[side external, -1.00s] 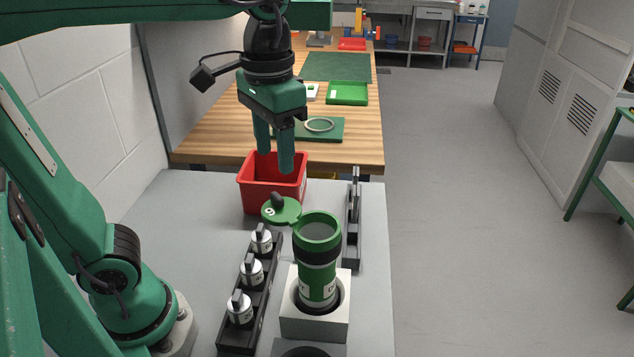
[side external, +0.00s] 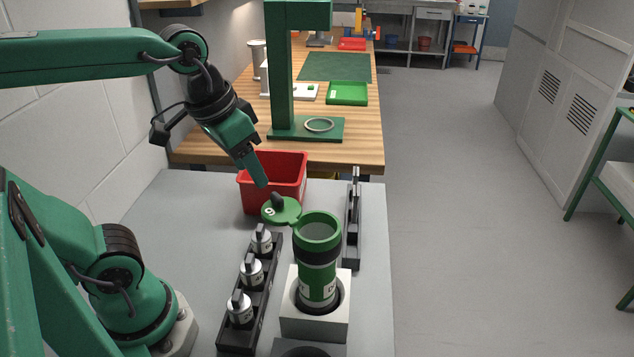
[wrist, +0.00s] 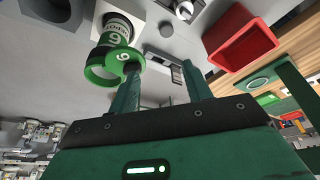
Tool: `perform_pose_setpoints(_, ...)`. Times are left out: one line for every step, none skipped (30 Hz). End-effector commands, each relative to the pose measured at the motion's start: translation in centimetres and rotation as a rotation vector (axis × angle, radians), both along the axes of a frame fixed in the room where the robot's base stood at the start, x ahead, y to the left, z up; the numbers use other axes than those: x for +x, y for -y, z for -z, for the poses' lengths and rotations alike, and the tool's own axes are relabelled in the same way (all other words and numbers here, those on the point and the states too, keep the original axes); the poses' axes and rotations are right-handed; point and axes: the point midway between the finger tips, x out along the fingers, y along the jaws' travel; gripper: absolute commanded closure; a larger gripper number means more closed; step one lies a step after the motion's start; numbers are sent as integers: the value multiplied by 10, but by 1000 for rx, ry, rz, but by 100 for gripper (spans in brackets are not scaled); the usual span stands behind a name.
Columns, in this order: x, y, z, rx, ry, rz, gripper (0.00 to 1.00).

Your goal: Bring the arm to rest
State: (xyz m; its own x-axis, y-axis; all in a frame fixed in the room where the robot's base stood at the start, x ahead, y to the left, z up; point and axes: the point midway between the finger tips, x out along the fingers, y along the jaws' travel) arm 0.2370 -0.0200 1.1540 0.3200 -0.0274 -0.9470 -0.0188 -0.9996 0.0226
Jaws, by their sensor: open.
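My gripper (side external: 256,172) is raised above the grey table, in front of the red bin in the side external view. Its jaws are apart with nothing between them in the wrist view (wrist: 173,78). My arm reaches in from the left and the gripper tilts down to the right. The green tube (side external: 317,255) stands upright in a white square block (side external: 315,318), with its hinged green lid (side external: 281,210) swung out to the left. The tube also shows at upper left in the wrist view (wrist: 112,62).
A black rack (side external: 238,325) with several silver pieces stands left of the tube. Another dark rack (side external: 352,228) stands right of it. A red bin (side external: 290,185) sits at the table's back. Behind is a wooden bench (side external: 220,138) with a green stand (side external: 281,75).

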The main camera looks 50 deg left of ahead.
Motion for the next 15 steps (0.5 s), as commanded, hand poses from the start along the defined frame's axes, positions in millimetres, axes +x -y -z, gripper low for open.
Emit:
perform_pose_setpoints(-4, -5, 5, 2, 34, -7, 51)
perform_pose_setpoints(-5, -7, 8, 4, 52, -9, 51)
perform_pose_setpoints(-7, -10, 12, 6, 75, -13, 51)
perform_pose_setpoints(-8, -12, 14, 8, 91, -14, 51)
perform_pose_setpoints(-9, -13, 16, 10, 104, -15, 51)
perform_pose_setpoints(-10, -15, 19, 13, 120, -16, 51)
perform_pose_setpoints(-11, -17, 20, 15, 131, -18, 51)
perform_pose_setpoints(-11, -18, 22, 16, 140, -19, 51)
perform_pose_setpoints(-12, -19, 23, 18, 148, -20, 51)
perform_pose_setpoints(-12, -19, 24, 19, 155, -20, 51)
perform_pose_setpoints(-12, -20, 25, 20, 160, -21, 51)
perform_pose_setpoints(-12, -20, 25, 21, 164, -20, 51)
perform_pose_setpoints(-13, -20, 26, 21, 166, -20, 51)
perform_pose_setpoints(-13, -20, 26, 22, 166, -21, 51)
perform_pose_setpoints(-13, -20, 26, 22, 167, -21, 51)
